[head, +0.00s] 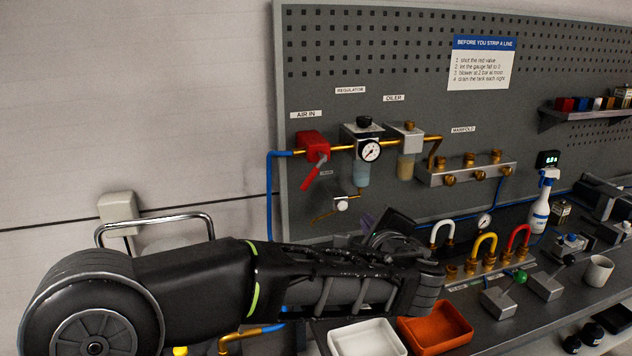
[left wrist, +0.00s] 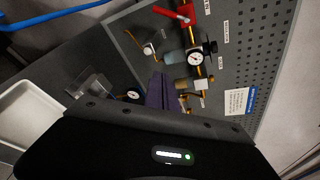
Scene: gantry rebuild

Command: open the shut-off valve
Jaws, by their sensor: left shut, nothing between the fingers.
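The shut-off valve is the red block (head: 312,145) under the AIR IN label on the pegboard, on the brass pipe where the blue hose joins. Its red lever (head: 311,177) slants down and to the left, across the pipe's line. In the left wrist view the red valve (left wrist: 184,13) shows at the top edge. My left gripper (head: 368,223) is mostly hidden behind my own arm, below and to the right of the lever. Its purple fingers (left wrist: 160,92) are shut and empty, apart from the valve. My right gripper is not in view.
A small drain valve (head: 341,203) hangs below the regulator. White (head: 366,340) and orange (head: 436,329) trays lie on the bench.

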